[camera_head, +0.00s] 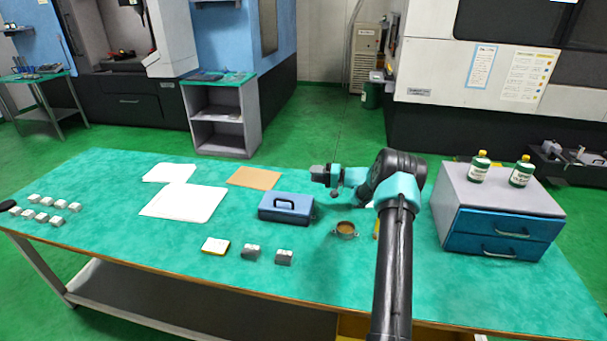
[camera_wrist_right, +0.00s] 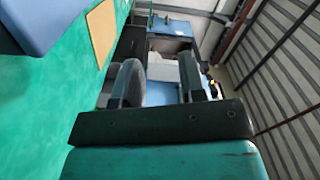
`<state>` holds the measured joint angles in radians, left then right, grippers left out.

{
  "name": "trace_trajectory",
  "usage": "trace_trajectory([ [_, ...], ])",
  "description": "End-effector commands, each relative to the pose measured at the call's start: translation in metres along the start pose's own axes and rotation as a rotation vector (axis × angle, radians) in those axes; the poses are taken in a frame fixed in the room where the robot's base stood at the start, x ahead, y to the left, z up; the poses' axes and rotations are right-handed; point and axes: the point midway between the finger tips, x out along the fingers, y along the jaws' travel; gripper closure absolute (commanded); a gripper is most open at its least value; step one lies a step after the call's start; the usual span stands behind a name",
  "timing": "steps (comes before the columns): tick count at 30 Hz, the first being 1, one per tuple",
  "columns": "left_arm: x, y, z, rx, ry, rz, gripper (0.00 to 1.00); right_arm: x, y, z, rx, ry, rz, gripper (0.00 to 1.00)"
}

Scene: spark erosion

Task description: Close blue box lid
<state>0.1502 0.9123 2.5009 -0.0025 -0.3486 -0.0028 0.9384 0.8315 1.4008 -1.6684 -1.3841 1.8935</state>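The blue box (camera_head: 287,211) stands on the green table near the middle, with a dark handle on its lid. The lid looks down on the box; I cannot tell whether it is fully flush. My right gripper (camera_head: 322,174) is above the table, just behind and right of the box, pointing left. In the right wrist view, its two fingers (camera_wrist_right: 158,75) are apart with nothing between them. Part of the blue box (camera_wrist_right: 38,22) shows at that view's upper left, clear of the fingers. My left gripper is not in view.
A round brown-topped container (camera_head: 345,229) stands right of the box. A grey cabinet with blue drawers (camera_head: 502,231) carries two bottles. White sheets (camera_head: 184,203), a brown sheet (camera_head: 254,178) and several small blocks (camera_head: 284,257) lie around.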

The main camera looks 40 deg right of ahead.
Motion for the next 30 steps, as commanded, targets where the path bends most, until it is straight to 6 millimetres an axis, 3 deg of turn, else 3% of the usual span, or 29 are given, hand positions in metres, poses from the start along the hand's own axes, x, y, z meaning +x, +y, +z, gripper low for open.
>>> trace_trajectory([
  [6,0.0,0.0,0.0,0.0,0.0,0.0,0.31,-0.044,0.001,0.0,0.0,0.003,0.002,0.62],
  [13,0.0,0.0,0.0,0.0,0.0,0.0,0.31,-0.08,0.0,0.0,0.0,0.002,0.001,0.62],
  [18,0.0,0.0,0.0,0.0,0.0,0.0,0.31,-0.09,0.0,0.0,0.0,0.001,0.0,0.62],
  [30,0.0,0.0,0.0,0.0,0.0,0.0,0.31,-0.091,0.0,0.0,0.0,0.0,0.0,0.62],
])
